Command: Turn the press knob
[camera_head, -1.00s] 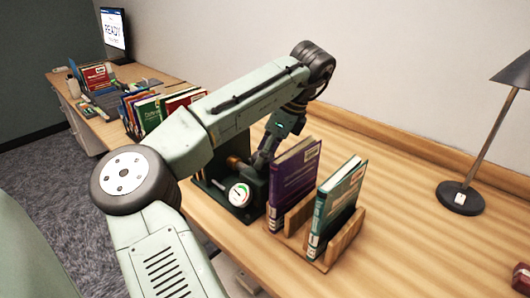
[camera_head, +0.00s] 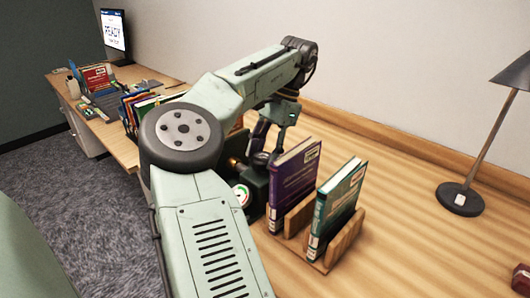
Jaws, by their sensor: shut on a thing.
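The press (camera_head: 256,186) is a dark green machine on the wooden desk, partly behind my arm. Its round white dial with a green and red scale (camera_head: 241,195) is partly covered by my forearm. My gripper (camera_head: 263,150) points down at the top of the press, left of the upright books. It is shut on what looks like the dark press knob (camera_head: 261,158). The fingertips and most of the knob are too small and shaded to see clearly. A small brass part (camera_head: 233,162) shows at the left of the press.
A purple book (camera_head: 295,182) and a teal book (camera_head: 336,205) stand in a wooden holder (camera_head: 345,238) close to the right of the press. A lamp (camera_head: 460,199) stands far right. More books (camera_head: 140,105) are behind my arm. The desk's middle right is clear.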

